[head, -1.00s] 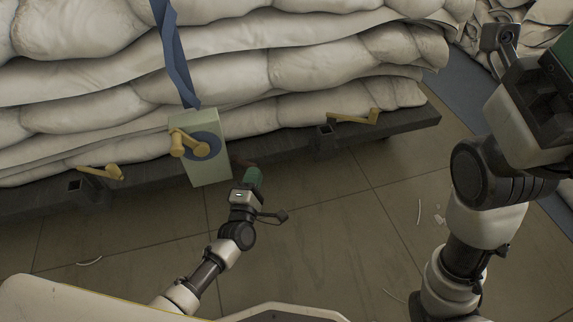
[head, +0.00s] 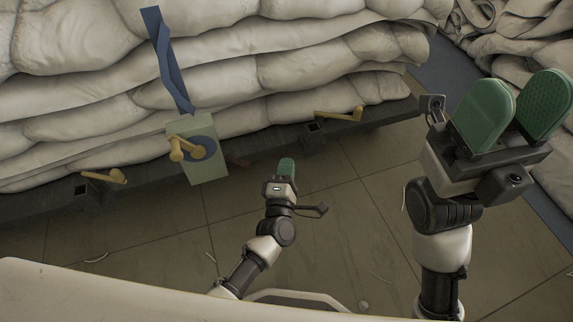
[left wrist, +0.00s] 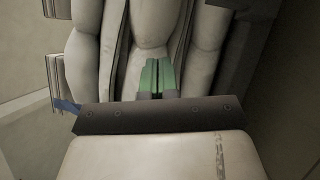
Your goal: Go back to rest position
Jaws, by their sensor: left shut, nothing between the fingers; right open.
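My left gripper (head: 286,168) is in the middle of the head view, in front of the dark base rail and right of the pale green box. Its green fingers are shut with nothing between them; they also show together in the left wrist view (left wrist: 158,75). My right gripper (head: 516,108) is raised at the right of the head view. Its two green finger pads stand apart, open and empty. Neither gripper touches the duvets.
Stacked white duvets (head: 210,70) lie on a dark rail (head: 350,132) with yellow handles (head: 340,112). A pale green box (head: 205,165) with a yellow crank hangs below a blue strap (head: 167,60). More duvets (head: 510,50) heap at right. Tiled floor (head: 340,215) lies open between.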

